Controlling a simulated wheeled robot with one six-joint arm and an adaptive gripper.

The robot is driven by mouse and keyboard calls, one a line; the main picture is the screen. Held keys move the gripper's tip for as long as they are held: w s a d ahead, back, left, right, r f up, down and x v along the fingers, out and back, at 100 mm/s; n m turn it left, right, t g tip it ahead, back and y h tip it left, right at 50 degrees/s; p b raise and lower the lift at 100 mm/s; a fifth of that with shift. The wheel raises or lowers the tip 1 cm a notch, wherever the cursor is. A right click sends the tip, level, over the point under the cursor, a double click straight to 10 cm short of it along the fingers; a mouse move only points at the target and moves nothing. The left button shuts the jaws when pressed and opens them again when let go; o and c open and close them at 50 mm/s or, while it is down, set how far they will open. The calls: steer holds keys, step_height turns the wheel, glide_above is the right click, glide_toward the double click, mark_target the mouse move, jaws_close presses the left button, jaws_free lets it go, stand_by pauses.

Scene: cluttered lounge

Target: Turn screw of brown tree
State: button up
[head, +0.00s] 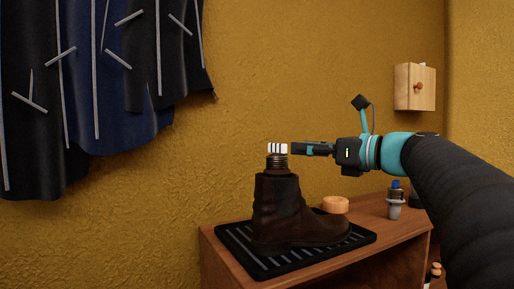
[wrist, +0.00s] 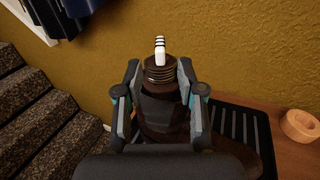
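A dark brown boot (head: 283,210) stands on a black ribbed tray, toe to the right. A ribbed dark brown threaded piece (head: 277,161) rises from its top, with a white dark-striped knob (head: 277,149) above it. I take this for the tree's screw. The knob also shows in the wrist view (wrist: 159,50), above the ribbed piece (wrist: 159,73). My gripper (head: 294,149) is level with the knob, just to its right in the head view. In the wrist view my gripper (wrist: 159,68) is open, its fingers apart on either side. Contact is not visible, and the tree inside the boot is hidden.
The black tray (head: 233,238) lies on a wooden cabinet (head: 395,237). An orange-tan round piece (head: 335,204) and a small grey holder with a blue top (head: 395,203) stand to the right. Dark coats (head: 90,80) hang left. Carpeted stairs (wrist: 40,120) show in the wrist view.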

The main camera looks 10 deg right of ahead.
mark_target(286, 147)
steer(key=x, duration=0.8)
steer(key=shift+c, duration=0.2)
jaws_close()
